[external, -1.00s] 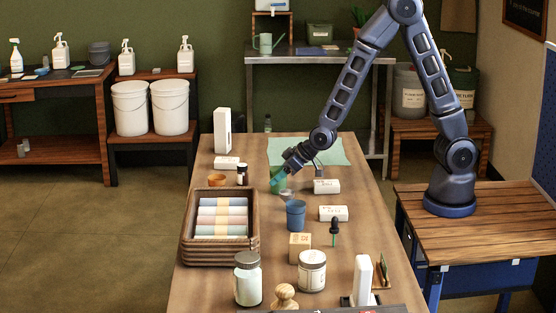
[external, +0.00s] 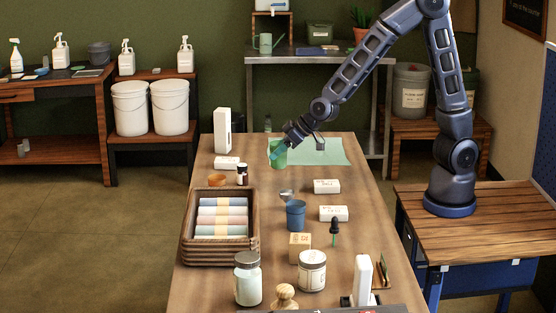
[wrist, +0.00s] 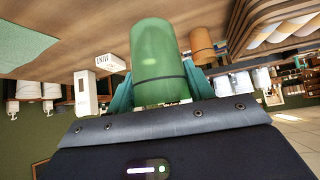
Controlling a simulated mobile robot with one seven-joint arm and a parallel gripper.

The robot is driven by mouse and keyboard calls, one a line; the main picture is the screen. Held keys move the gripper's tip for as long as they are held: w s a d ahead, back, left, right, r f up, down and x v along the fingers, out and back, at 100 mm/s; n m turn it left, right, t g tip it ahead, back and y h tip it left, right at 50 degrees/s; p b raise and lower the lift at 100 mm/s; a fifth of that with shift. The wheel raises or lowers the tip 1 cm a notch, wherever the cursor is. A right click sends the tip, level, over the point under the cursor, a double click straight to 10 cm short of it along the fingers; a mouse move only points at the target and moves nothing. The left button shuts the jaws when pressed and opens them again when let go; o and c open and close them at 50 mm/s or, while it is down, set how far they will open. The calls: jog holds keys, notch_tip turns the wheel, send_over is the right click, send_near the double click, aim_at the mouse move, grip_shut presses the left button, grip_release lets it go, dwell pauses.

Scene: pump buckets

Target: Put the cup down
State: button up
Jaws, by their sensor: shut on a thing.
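The green cup (external: 278,158) is in my gripper (external: 284,147), near the left edge of the pale green mat (external: 325,152) at the far end of the table. My gripper is shut on it, with teal fingers on both sides of the cup. In the wrist view, the cup (wrist: 157,60) fills the top middle between the fingers (wrist: 160,88). The cup looks about upright in the external view. I cannot tell whether its base touches the surface. The mat also shows in the wrist view (wrist: 22,42) at the upper left.
A blue cup (external: 295,222) and a small clear item (external: 287,194) stand nearer on the table. An orange cup (external: 217,181) and a brown basket (external: 220,242) of rolled cloths are at the left. White boxes (external: 327,186) lie to the right. Most of the mat is bare.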

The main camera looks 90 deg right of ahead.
jog(key=shift+r, duration=0.45)
jog(key=w+a+r+n+y, duration=0.1)
jog(key=a+r+n+y, duration=0.1)
jog(key=a, duration=0.5)
jog(key=w+a+r+n+y, duration=0.2)
jog(key=a+n, duration=0.1)
jog(key=a, duration=0.4)
jog(key=s+a+r+n+g+y, duration=0.2)
jog(key=a+r+n, duration=0.2)
jog(key=a, duration=0.6)
jog(key=s+a+r+n+g+y, duration=0.2)
jog(key=s+a+r+n, duration=0.15)
jog(key=a, duration=0.65)
jog(key=s+a+r+n+g+y, duration=0.1)
jog(key=s+a+r+n+y, duration=0.2)
jog(key=a, duration=0.7)
jog(key=h, duration=0.1)
send_over(300, 238)
notch_tip(300, 238, down, 18)
jog(key=shift+r, duration=0.2)
jog(key=shift+f, duration=0.15)
jog(key=o, duration=1)
jog(key=shift+c, duration=0.2)
